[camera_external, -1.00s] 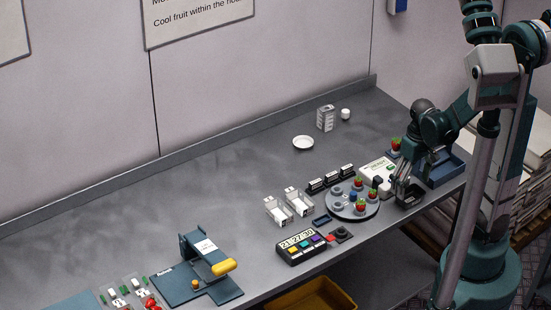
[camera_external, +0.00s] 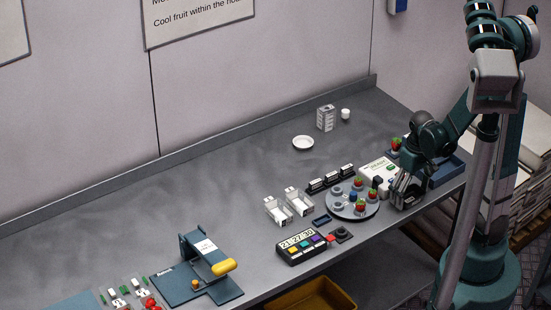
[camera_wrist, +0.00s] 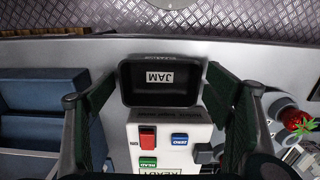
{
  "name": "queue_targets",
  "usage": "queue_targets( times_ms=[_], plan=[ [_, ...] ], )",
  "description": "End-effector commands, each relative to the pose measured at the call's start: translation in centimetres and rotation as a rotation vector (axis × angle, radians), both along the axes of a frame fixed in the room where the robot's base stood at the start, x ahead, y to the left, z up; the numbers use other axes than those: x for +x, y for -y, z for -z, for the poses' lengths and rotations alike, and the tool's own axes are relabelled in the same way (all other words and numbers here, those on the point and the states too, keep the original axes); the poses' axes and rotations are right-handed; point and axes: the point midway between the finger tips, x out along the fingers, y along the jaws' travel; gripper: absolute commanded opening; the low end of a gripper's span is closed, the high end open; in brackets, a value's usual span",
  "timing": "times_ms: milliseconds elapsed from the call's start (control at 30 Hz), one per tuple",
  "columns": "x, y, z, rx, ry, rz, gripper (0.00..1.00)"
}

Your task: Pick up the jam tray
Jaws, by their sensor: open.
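The jam tray (camera_wrist: 159,97) is a small black rectangular tray with a white label reading JAM. In the wrist view it lies at the upper middle, between the fingers of my gripper (camera_wrist: 160,108). The fingers are open, one on each side of the tray, and hold nothing. In the external view my gripper (camera_external: 406,190) points down over the tray's place near the right end of the bench and mostly hides the tray. I cannot tell whether the fingers touch its walls.
A white device (camera_wrist: 170,134) with red, blue and green buttons sits directly beside the tray. Blue bins (camera_wrist: 42,92) stand to the left in the wrist view. A round grey carousel (camera_external: 345,211) with red berries is close by. The bench edge (camera_wrist: 200,42) is near the tray.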

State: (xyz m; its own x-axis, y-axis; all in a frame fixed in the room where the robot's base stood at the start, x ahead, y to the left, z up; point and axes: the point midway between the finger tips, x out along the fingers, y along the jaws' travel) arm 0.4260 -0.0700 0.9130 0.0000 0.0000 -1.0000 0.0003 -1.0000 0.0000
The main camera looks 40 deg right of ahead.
Motion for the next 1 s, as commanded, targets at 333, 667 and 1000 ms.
queue_targets(
  times_ms=[333, 667, 1000],
  plan=[
    [0.0, 0.0, -0.01, 0.0, 0.0, 0.0, 0.71],
    [0.0, 0.0, -0.01, 0.0, 0.0, 0.0, 0.47],
    [0.02, 0.0, -0.35, 0.0, 0.0, 0.0, 0.47]
  ],
)
